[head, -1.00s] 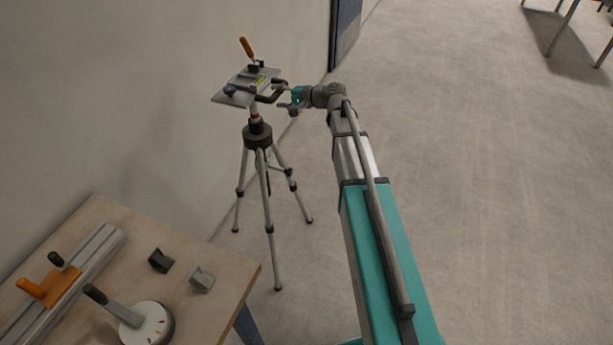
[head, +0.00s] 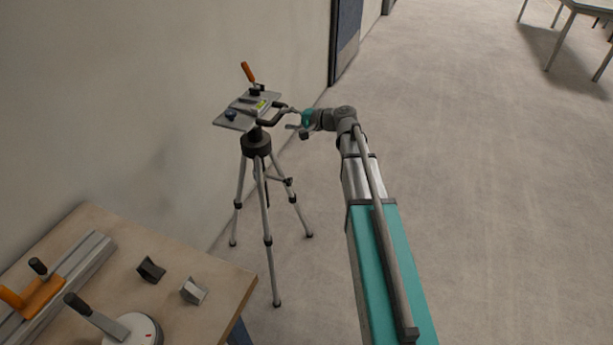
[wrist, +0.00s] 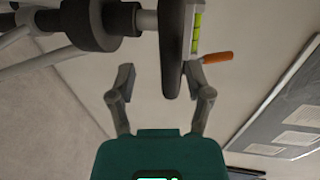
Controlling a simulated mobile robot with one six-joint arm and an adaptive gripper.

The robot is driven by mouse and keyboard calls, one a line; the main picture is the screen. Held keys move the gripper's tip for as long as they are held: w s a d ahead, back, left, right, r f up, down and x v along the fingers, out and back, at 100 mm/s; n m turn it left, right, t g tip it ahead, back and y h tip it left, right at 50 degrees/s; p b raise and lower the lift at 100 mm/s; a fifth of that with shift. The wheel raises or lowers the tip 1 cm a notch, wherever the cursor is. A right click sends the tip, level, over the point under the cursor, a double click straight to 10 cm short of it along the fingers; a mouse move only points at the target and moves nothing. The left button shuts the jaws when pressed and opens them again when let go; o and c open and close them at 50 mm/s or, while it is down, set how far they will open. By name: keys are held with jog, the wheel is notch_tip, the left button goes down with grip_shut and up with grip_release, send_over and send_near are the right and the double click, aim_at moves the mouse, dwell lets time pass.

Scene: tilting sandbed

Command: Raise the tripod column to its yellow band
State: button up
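The tripod (head: 264,200) stands on the floor by the wall, upright. In the head view the plate sits close above the dark collar (head: 256,143). In the wrist view a short silver piece of column (wrist: 147,20) shows between collar and head; I see no yellow band. My gripper (head: 291,119) is at the plate's right side. In the wrist view my gripper (wrist: 159,82) is open, its fingers on either side of a dark grip (wrist: 172,55), with a gap on the left.
A wooden table (head: 215,295) at the lower left holds a rail with an orange clamp (head: 35,296), a round dial with a handle (head: 135,330) and two small blocks. The wall is close behind the tripod.

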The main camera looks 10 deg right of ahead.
jog(key=p+v, duration=0.2)
jog(key=v, duration=0.9)
jog(key=s+a+f+n+g+h+p, duration=0.2)
jog(key=s+a+n+g+h+p, duration=0.1)
jog(key=s, duration=0.6)
jog(key=s+a+f+n+g+h+p, duration=0.2)
jog(key=s+a+g+h+p, duration=0.3)
jog(key=s, duration=0.4)
jog(key=shift+a+n+h+p, duration=0.6)
jog(key=shift+h+p, duration=0.3)
jog(key=shift+p, duration=0.25)
jog(key=shift+s, duration=0.1)
jog(key=w+d+r+m+t+y+b, duration=0.2)
jog(key=w+d+m+t+y+b, duration=0.1)
jog(key=w, duration=0.6)
jog(key=w+d+r+m+t+y+b, duration=0.3)
jog(key=w+d+t+y+b, duration=0.2)
jog(key=w, duration=0.4)
jog(key=shift+w+d+y+b, duration=0.25)
jog(key=shift+d+y+b, duration=0.3)
jog(key=shift+y, duration=0.35)
